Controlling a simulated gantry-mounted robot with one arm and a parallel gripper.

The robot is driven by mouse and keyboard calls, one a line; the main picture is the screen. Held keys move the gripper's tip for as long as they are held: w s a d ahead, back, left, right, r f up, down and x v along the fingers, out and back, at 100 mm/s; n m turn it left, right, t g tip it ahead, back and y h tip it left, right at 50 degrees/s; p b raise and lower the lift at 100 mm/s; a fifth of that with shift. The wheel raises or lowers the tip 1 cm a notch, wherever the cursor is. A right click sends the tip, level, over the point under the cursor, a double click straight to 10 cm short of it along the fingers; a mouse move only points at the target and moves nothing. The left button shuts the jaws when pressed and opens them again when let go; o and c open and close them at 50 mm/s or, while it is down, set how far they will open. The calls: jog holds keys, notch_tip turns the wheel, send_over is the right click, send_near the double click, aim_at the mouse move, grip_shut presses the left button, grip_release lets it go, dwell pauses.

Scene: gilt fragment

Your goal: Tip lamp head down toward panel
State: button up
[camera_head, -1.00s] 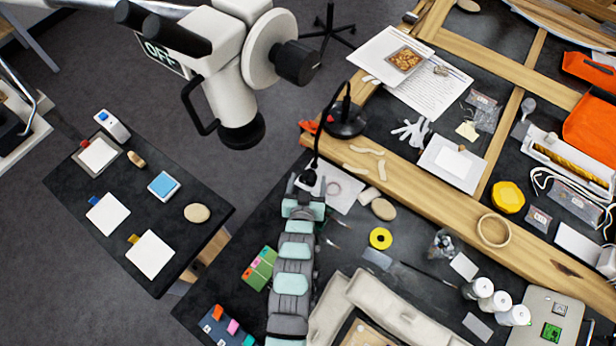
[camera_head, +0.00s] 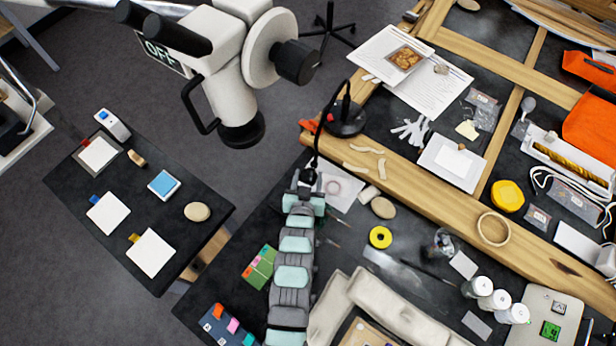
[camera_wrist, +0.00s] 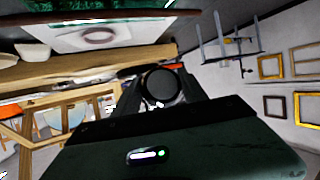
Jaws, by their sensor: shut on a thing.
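The black desk lamp has its round base (camera_head: 346,120) on the wooden beam, and its thin neck arches over toward my arm. The lamp head (camera_wrist: 160,84) shows in the wrist view as a dark round disc between my fingers. My gripper (camera_head: 308,186) is shut on the lamp head, above the white sheet with a ring mark. In the head view my gripper partly hides the lamp head, so its exact tilt is hard to tell. A framed panel (camera_head: 366,334) lies inside beige padded supports at the bottom edge, cut off by the picture.
Pale padded supports (camera_head: 400,310) curve right of my arm. A yellow tape roll (camera_head: 380,237), an oval stone (camera_head: 383,208) and white jars (camera_head: 478,288) stand on the dark table. A microscope (camera_head: 240,70) hangs at the upper left.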

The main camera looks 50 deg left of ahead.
jog(key=c, duration=0.4)
jog(key=shift+f+b, duration=0.45)
jog(key=shift+b, duration=0.45)
jog(key=shift+c, duration=0.2)
jog(key=shift+t+b, duration=0.4)
jog(key=shift+w+r, duration=0.1)
jog(key=shift+r, duration=0.15)
jog(key=o, duration=1.4)
jog(key=shift+c, duration=0.2)
jog(key=b+v, duration=0.1)
jog(key=v, duration=0.9)
jog(key=shift+s+d+b, duration=0.3)
jog(key=shift+s, duration=0.05)
